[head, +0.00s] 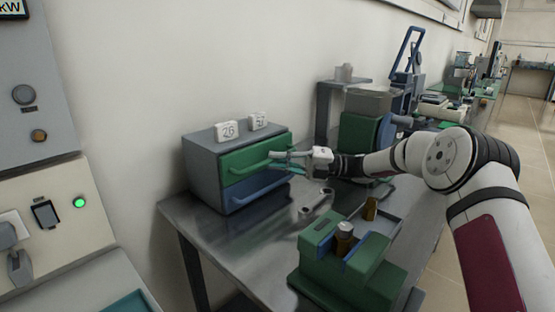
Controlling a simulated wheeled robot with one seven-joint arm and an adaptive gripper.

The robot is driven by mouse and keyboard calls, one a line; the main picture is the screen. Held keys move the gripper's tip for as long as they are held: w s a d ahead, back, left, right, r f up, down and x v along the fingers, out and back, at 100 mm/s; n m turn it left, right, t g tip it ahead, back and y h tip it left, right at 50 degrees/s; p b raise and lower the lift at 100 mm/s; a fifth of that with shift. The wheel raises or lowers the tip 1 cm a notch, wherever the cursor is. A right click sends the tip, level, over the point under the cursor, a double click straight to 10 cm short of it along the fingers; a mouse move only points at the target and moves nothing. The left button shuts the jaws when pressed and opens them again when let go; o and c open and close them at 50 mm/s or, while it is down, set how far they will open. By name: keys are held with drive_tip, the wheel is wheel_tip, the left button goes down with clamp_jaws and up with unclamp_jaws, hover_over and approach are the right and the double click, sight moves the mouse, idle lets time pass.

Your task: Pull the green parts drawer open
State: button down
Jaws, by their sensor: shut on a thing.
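A grey parts cabinet (201,164) stands on the metal bench near the wall. Its upper drawer is the green parts drawer (246,160), and a blue drawer (251,191) is below it. My gripper (281,162) reaches in from the right at the green drawer's front. It is shut on the green drawer's handle, and the fingers partly hide the handle. The green drawer front looks about level with the cabinet face; I cannot tell whether a small gap shows. The blue drawer looks closed.
Two white numbered blocks (227,131) stand on the cabinet. A green and grey machine (362,135) stands behind my gripper. Bare bench lies before the cabinet.

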drive_tip(key=s+d+p, duration=0.7)
drive_tip(key=d, duration=0.2)
drive_tip(key=c, duration=1.9)
unclamp_jaws()
drive_tip(key=shift+c, duration=0.2)
drive_tip(key=shift+r, duration=0.1)
